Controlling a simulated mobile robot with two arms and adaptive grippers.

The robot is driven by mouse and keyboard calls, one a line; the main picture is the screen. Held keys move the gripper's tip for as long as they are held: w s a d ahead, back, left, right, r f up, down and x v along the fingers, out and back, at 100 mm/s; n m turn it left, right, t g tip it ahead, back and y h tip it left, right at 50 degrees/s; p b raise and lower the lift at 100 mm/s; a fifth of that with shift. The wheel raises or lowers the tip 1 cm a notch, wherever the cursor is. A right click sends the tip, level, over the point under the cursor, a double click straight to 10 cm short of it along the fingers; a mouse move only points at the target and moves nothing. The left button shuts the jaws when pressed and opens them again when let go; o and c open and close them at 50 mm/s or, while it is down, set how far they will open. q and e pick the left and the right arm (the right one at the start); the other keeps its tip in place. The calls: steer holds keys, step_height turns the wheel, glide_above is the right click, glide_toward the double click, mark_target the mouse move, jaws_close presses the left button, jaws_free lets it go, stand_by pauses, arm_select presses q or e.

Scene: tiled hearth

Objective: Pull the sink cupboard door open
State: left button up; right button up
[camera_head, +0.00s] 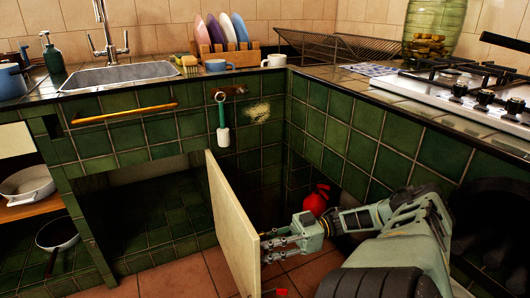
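The sink cupboard door (233,226) is a cream panel standing swung out from the green tiled cabinet, its pale face turned left. The dark cupboard space (155,215) shows to its left, under the sink (118,75). My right gripper (268,248) is at the door's near right edge, its fingers pointing left and appearing to meet the edge. The door's other face and any handle on it are hidden, so I cannot tell whether the fingers hold anything. My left gripper is out of view.
A red extinguisher-like object (317,201) stands behind my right arm. A brush (222,122) hangs on the cabinet front, beside an orange rail (124,114). Pans (57,234) sit on the left. Tiled floor (185,279) is clear left of the door.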

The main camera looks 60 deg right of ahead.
mark_target(266, 235)
steer(key=shift+s+r, duration=0.1)
steer(key=shift+r, duration=1.75)
steer(key=shift+a+r, duration=0.1)
steer(key=shift+r, duration=1.6)
